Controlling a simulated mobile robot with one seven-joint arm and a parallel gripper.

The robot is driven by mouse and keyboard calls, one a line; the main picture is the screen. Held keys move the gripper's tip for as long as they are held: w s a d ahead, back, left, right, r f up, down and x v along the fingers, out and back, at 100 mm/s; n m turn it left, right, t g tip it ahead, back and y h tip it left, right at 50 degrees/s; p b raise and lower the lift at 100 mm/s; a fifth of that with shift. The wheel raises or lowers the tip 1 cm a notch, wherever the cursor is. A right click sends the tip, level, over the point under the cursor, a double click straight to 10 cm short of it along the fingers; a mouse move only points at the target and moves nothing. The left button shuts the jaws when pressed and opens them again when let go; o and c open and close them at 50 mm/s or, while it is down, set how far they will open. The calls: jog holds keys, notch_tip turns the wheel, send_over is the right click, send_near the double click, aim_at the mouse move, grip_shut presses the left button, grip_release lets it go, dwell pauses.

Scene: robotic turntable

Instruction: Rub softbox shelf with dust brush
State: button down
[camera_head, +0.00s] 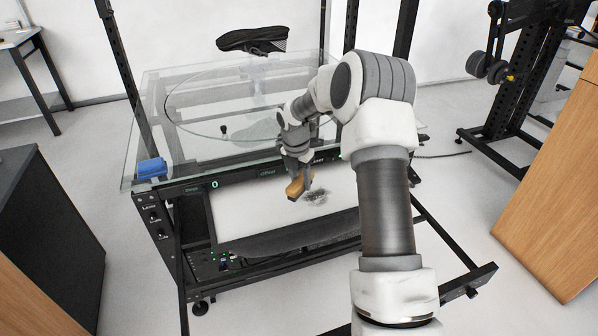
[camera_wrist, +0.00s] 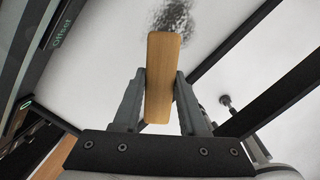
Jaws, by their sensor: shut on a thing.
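The dust brush is a wooden block (camera_head: 299,186) in the head view; its wooden back also shows in the wrist view (camera_wrist: 160,75). My gripper (camera_head: 298,175) is shut on it, with one finger on each side of the wood in the wrist view (camera_wrist: 160,95). The softbox shelf is the white panel (camera_head: 248,205) under the glass top, in a black frame. A dark grey smudge (camera_head: 316,196) lies on the panel just right of the brush. The brush is low over the panel; its bristles are hidden, so I cannot tell whether it touches.
The glass top (camera_head: 150,105) with a round glass plate overhangs the panel from behind. A blue object (camera_head: 152,168) sits at its front left corner. A black shoe (camera_head: 252,40) is above the plate. Black uprights and a lower frame bar (camera_head: 470,285) surround the shelf.

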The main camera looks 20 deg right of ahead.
jog(key=shift+w+d+r+n, duration=0.4)
jog(key=shift+w+d+n, duration=0.15)
jog(key=shift+w+n, duration=0.25)
jog(key=b, duration=0.6)
send_over(302, 204)
notch_tip(302, 204, down, 6)
jog(key=shift+w+r, duration=0.1)
jog(key=shift+f, duration=1.1)
